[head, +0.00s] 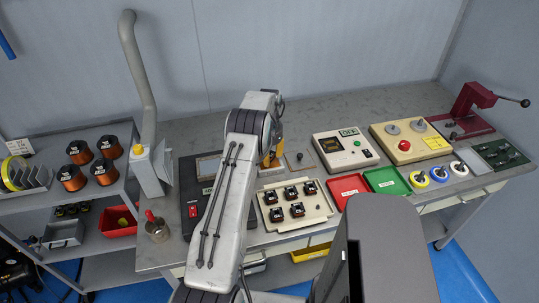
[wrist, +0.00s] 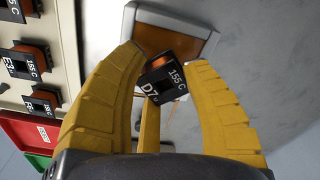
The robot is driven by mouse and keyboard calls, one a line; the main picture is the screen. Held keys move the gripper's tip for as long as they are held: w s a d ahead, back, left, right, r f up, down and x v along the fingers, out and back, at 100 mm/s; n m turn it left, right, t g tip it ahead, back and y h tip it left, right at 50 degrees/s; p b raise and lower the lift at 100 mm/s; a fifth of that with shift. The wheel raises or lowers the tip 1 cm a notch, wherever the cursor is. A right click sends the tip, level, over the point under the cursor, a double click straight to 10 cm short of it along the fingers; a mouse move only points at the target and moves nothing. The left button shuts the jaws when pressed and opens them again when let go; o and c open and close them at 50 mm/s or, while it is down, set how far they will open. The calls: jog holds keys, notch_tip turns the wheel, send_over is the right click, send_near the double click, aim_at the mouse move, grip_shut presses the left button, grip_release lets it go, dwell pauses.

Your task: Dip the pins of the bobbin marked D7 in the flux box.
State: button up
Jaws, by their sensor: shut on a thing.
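The bobbin marked D7 (wrist: 162,84) is black with an orange-brown winding and also reads 155 C. It sits between the yellow fingertips of my gripper (wrist: 165,78), which is shut on it, slightly tilted. Its pins are hard to make out. An open box with a pale frame and an amber-brown inside (wrist: 178,42), seemingly the flux box, lies beyond the fingertips in the wrist view. The bobbin looks apart from it, but the height gap is unclear. In the head view my gripper (head: 271,158) is mostly hidden behind my arm.
A cream tray (head: 271,221) holds several bobbins in front of my gripper. A black unit with a red switch (head: 194,211) stands left of my arm. Red (head: 347,186) and green (head: 387,181) trays and an OFF-display unit (head: 345,148) stand right. The bench behind is clear.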

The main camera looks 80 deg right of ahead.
jog(key=shift+f+b, duration=0.75)
jog(key=shift+f, duration=0.05)
jog(key=shift+r, duration=0.15)
dwell(1.5)
jog(key=shift+r+p, duration=1.4)
jog(key=shift+r, duration=1.3)
jog(key=shift+r, duration=0.1)
